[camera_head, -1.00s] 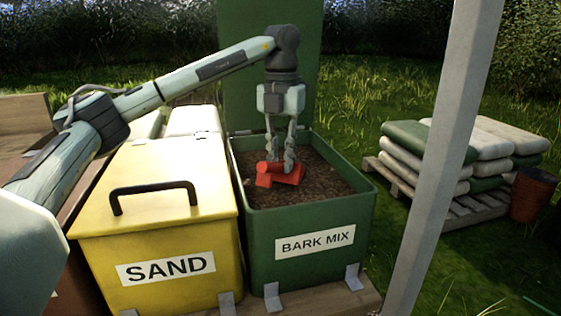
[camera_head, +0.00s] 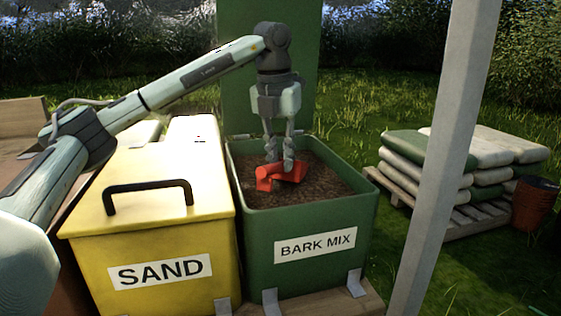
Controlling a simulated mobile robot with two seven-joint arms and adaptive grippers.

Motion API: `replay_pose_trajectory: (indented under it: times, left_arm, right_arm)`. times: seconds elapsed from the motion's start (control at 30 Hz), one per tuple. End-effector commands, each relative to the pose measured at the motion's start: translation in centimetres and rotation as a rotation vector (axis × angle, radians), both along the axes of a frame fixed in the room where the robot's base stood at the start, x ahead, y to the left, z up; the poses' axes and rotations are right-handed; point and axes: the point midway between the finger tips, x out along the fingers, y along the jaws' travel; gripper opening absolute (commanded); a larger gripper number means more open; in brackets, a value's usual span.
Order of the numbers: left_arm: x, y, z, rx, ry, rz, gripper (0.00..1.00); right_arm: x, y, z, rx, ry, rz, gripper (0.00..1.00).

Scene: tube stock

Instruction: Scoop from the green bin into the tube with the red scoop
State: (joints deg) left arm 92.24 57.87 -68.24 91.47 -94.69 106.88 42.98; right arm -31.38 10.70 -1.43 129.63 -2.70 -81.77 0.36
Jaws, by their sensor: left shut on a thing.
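The green bin (camera_head: 262,232) stands open at the middle, labelled BARK MIX, with brown bark mix (camera_head: 325,181) inside. My left gripper (camera_head: 279,163) points down over the bin and is shut on the red scoop (camera_head: 266,174). The scoop is at the bark mix, inside the bin's rim; whether it touches the mix or is just above it, I cannot tell. The inside of the scoop is hidden, so its load does not show. No tube shows, and my right gripper is not in view.
A yellow SAND bin (camera_head: 160,232) with a closed lid and black handle (camera_head: 148,186) stands left of the green bin. The green lid (camera_head: 300,90) stands up behind. A grey post (camera_head: 440,160) rises at the right. Stacked bags (camera_head: 415,165) lie on a pallet (camera_head: 480,224) beyond.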

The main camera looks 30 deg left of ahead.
Motion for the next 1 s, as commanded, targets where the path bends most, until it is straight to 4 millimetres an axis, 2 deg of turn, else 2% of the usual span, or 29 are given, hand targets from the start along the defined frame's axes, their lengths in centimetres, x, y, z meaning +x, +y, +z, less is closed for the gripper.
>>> replay_pose_trajectory:
  times: [0.17,1.0]
  left_arm:
    - [0.0,0.0,0.4,0.005,-0.03,0.001,0.0]
    - [-2.2,-0.4,5.9,0.025,-0.131,-0.001,0.0]
  right_arm:
    - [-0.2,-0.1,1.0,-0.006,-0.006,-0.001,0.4]
    - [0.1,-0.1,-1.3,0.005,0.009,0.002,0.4]
